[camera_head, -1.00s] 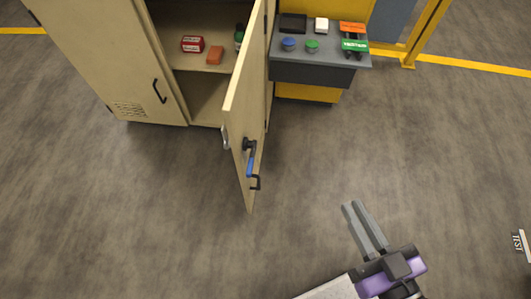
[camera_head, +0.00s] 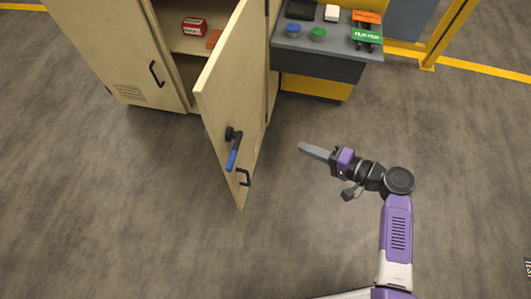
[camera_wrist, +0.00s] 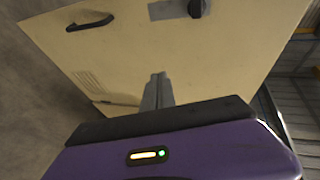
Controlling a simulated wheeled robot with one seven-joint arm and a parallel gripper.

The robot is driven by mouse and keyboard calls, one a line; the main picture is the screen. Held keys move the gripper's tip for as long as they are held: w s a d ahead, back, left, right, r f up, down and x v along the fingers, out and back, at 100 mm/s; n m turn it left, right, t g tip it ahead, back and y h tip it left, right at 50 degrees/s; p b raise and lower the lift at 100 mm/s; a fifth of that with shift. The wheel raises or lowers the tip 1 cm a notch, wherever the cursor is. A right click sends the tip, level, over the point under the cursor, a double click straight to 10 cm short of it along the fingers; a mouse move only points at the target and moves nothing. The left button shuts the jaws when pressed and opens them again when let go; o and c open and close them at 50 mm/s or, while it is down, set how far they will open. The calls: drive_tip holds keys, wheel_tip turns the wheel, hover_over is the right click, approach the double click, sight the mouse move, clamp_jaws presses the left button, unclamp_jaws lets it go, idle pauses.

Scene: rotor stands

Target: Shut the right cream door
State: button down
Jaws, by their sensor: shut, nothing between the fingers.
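The right cream door (camera_head: 232,95) of the cabinet stands open, swung out toward me, with its outer face turned right. On it are a black lever with a blue grip (camera_head: 233,150) and a black pull handle (camera_head: 244,177). My gripper (camera_head: 303,148) is shut and empty, to the right of the door and pointing at its outer face, with a visible gap in the head view. In the wrist view the door (camera_wrist: 190,55) fills much of the picture beyond my shut fingertips (camera_wrist: 158,78).
The left cream door (camera_head: 120,50) is shut. A red box (camera_head: 194,27) and an orange block (camera_head: 214,38) sit on the cabinet shelf. A grey-topped bench (camera_head: 325,55) with buttons stands right of the cabinet. The floor around my arm is clear.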

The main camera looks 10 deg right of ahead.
drive_tip(key=s+a+r+n+g+y, duration=0.3)
drive_tip(key=s+a+r+y, duration=0.1)
drive_tip(key=s+y, duration=0.25)
drive_tip(key=f+x, duration=0.1)
drive_tip(key=x, duration=1.2)
drive_tip(key=shift+a+f+h, duration=0.15)
drive_tip(key=shift+a+h, duration=0.1)
drive_tip(key=shift+h, duration=0.2)
drive_tip(key=shift+w+a, duration=0.1)
